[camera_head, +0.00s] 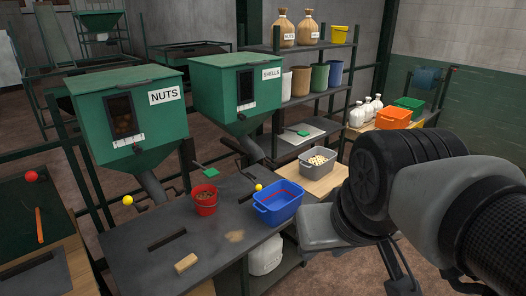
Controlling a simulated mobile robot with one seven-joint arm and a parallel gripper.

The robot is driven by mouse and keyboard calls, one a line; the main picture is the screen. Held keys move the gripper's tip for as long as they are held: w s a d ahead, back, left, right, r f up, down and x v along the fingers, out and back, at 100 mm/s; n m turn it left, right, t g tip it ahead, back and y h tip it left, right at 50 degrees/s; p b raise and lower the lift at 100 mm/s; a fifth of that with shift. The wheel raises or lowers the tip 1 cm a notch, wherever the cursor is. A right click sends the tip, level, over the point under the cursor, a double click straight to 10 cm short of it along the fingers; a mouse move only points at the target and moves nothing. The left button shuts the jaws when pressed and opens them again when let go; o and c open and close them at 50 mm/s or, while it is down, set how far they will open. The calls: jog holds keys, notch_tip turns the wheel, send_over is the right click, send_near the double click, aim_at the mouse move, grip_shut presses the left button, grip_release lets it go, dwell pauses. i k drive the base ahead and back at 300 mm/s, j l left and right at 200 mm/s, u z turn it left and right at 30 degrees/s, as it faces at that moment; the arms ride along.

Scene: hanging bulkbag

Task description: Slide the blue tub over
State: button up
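The blue tub (279,212) stands upright on the dark bench top (215,250), near its right end and close to the edge. It has a red line around its inside and looks empty. My arm fills the right of the picture. My gripper (320,229) seems to be the grey block just right of the tub, partly hidden behind my arm's dark joint. Its fingers cannot be made out, so I cannot tell whether it is open or shut, or whether it touches the tub.
A red bucket (204,200) with brown contents stands left of the tub. A tan block (186,263) lies near the front edge. Green NUTS (125,115) and SHELLS (235,90) hoppers rise behind. A grey tub (317,162) of pale pieces sits on a wooden surface behind right.

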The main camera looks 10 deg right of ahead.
aim_at(277, 202)
jog(key=z, duration=0.1)
jog(key=i+l, duration=0.2)
jog(key=i, duration=0.25)
jog(key=i+l, duration=0.2)
jog(key=i, duration=0.25)
jog(key=i+l+u, duration=0.1)
jog(key=i, duration=0.3)
jog(key=l, duration=0.1)
